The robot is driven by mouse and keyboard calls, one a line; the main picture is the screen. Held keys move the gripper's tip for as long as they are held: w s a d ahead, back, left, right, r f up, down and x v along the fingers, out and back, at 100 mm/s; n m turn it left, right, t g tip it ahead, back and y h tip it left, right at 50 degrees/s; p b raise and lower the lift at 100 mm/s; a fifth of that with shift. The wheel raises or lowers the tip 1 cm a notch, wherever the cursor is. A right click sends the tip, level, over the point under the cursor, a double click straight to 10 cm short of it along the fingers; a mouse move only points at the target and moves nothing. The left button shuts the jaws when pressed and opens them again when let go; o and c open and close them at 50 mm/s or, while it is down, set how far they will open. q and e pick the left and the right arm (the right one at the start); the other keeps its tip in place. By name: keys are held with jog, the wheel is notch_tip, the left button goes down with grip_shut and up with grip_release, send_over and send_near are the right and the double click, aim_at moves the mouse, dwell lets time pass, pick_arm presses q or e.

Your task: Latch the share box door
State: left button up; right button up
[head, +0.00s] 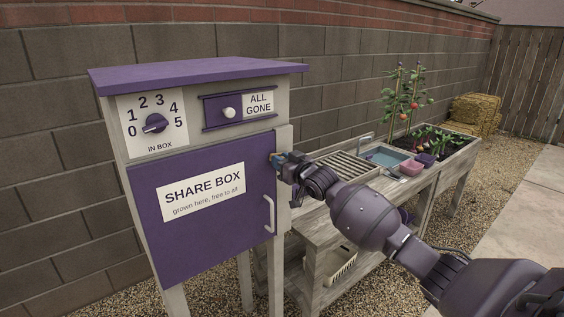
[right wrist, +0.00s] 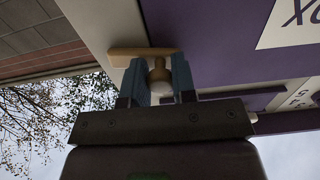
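The share box door (head: 204,240) is purple, carries a white sign, and looks closed against the pale box frame (head: 285,190). My right gripper (head: 277,159) is at the door's upper right edge and hides most of the latch in the head view. In the right wrist view, a tan wooden latch bar (right wrist: 125,51) lies level, and appears to cross from the pale frame onto the purple door. Its rounded knob (right wrist: 160,76) sits between my right fingers, which look closed on both its sides. My left gripper is not in view.
A dial (head: 155,123) and an "ALL GONE" slider (head: 229,113) are above the door; a pale handle (head: 269,214) is on its lower right. A slatted bench (head: 318,232) and planter stand right of the box. A brick wall stands behind.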

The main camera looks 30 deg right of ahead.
jog(key=shift+c, duration=0.5)
jog(key=shift+f+n+p, duration=0.25)
jog(key=shift+n, duration=0.4)
jog(key=shift+f+n+p, duration=0.2)
jog(key=shift+n, duration=0.45)
jog(key=o, duration=0.9)
jog(key=shift+s, duration=0.1)
jog(key=s, duration=1)
jog(key=shift+s+d+b, duration=0.3)
jog(key=shift+d, duration=0.1)
